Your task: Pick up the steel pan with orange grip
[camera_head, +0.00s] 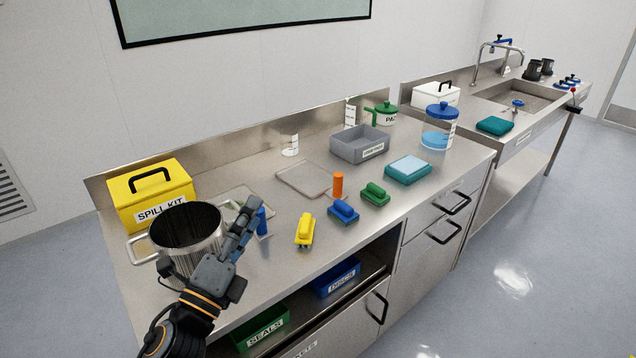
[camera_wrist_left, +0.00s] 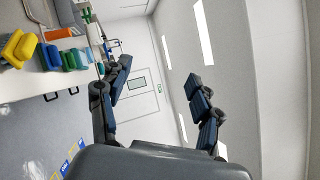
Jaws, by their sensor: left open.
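The steel pan (camera_head: 303,178) is a flat, shallow square tray lying on the steel bench near its middle. Its orange grip (camera_head: 338,185) stands upright at the pan's front right corner. The orange grip also shows at the upper left of the left wrist view (camera_wrist_left: 59,33). My right gripper is not in view.
A second flat steel tray (camera_head: 238,194) with a blue upright piece (camera_head: 262,222) lies behind my left gripper. A pot (camera_head: 190,245) and yellow spill kit (camera_head: 152,192) stand left. Yellow (camera_head: 305,230), blue (camera_head: 343,212) and green (camera_head: 375,194) brushes lie in front; a grey bin (camera_head: 360,143) is behind.

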